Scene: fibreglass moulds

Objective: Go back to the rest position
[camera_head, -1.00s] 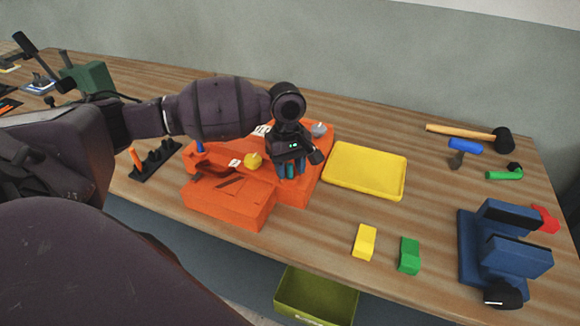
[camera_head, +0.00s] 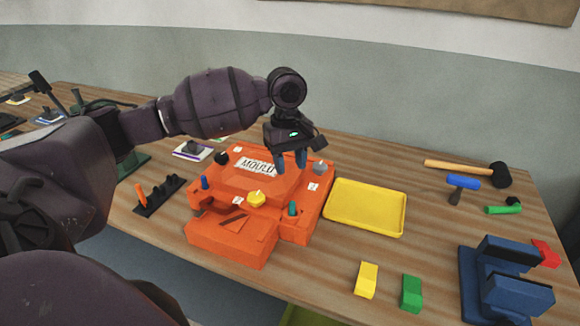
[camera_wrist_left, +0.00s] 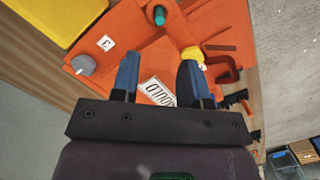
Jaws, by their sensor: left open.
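My left gripper (camera_head: 291,160) is open and empty above the back part of the orange mould (camera_head: 230,245). Its two blue-tipped fingers stand apart over the mould in the left wrist view (camera_wrist_left: 158,72). The mould carries a white label, a yellow knob (camera_head: 256,199), a blue peg (camera_head: 204,183), a teal peg (camera_head: 292,208) and a grey knob (camera_head: 320,168). The teal peg also shows in the left wrist view (camera_wrist_left: 159,15), clear of the fingers. My right gripper is not in view.
A yellow tray (camera_head: 398,232) lies right of the mould. A yellow block (camera_head: 366,279) and a green block (camera_head: 411,292) stand in front of it. A blue vise (camera_head: 500,280), a mallet (camera_head: 460,168) and a blue-headed tool (camera_head: 463,182) lie at the right. A black rack (camera_head: 160,195) stands left.

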